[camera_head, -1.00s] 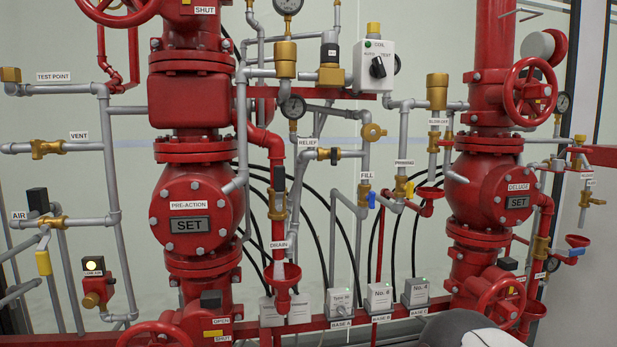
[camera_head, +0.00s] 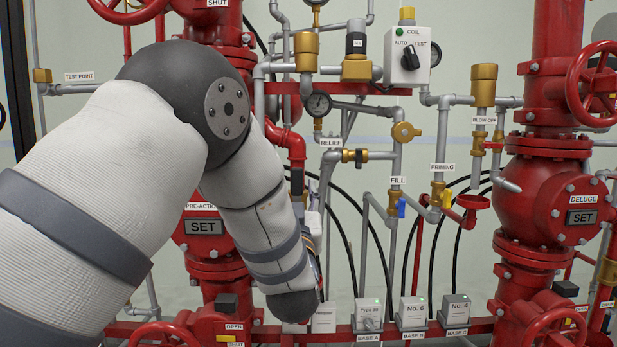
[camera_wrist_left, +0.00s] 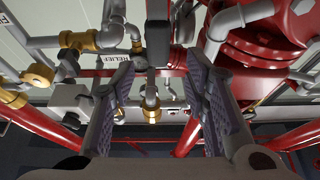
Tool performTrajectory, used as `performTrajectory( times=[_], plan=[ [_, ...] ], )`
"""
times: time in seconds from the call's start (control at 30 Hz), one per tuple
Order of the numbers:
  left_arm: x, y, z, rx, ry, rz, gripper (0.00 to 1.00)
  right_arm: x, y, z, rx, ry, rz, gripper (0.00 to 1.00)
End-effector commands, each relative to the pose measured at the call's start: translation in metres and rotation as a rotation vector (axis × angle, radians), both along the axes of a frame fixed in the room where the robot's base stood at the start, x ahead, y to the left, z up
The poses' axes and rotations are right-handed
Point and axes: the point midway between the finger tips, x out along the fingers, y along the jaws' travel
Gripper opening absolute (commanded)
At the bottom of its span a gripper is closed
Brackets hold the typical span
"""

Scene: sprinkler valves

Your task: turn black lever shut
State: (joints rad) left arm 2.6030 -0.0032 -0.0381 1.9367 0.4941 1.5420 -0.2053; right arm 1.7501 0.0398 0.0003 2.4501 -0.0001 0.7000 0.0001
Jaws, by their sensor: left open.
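A dark, blocky lever (camera_wrist_left: 158,42) stands between the fingertips of my left gripper (camera_wrist_left: 161,64) in the left wrist view. The gripper is open, with one finger on each side of the lever. I cannot tell whether either finger touches it. A brass fitting (camera_wrist_left: 151,113) shows lower between the fingers. In the head view, a black lever (camera_head: 297,181) on the red drain pipe shows just past my left forearm. My left arm hides the brass drain valve, and the gripper's fingers are hidden behind my wrist. My right gripper is not in view.
The red pre-action valve (camera_head: 204,227) is partly behind my left arm. The relief valve (camera_head: 361,156), a gauge (camera_head: 318,103) and the coil box (camera_head: 408,55) are close on the right. Base boxes (camera_head: 368,314) and black hoses are below.

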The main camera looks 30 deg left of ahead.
Motion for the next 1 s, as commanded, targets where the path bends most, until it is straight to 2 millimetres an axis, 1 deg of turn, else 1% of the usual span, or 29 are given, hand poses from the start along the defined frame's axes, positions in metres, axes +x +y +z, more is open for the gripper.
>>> performTrajectory(
  times=[0.03, 0.1, 0.23, 0.37, 0.6, 0.67, 0.7, 0.8, 1.0],
  plan=[
    [0.01, 0.007, 0.002, -0.001, 0.0, 0.002, 0.42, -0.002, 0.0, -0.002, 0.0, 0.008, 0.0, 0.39],
    [0.023, 0.014, 0.008, 0.0, 0.002, 0.0, 0.42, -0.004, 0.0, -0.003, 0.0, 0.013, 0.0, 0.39],
    [0.04, 0.024, 0.016, 0.0, 0.004, 0.0, 0.42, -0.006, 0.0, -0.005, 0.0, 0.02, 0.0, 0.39],
    [0.047, 0.029, 0.02, 0.0, 0.005, -0.001, 0.42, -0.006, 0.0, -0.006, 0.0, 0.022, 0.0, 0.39],
    [0.048, 0.029, 0.021, 0.0, 0.005, -0.002, 0.42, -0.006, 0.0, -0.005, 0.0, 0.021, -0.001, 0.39],
    [0.048, 0.029, 0.021, 0.0, 0.005, -0.001, 0.28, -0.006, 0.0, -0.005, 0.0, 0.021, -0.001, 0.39],
    [0.048, 0.029, 0.021, 0.0, 0.005, -0.002, 0.19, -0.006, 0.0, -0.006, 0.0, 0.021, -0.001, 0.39],
    [0.048, 0.029, 0.021, 0.0, 0.005, -0.001, 0.0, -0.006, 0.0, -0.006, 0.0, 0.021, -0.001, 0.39],
    [0.048, 0.029, 0.021, 0.001, 0.006, -0.002, 0.0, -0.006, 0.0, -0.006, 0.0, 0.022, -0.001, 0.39]
  ],
)
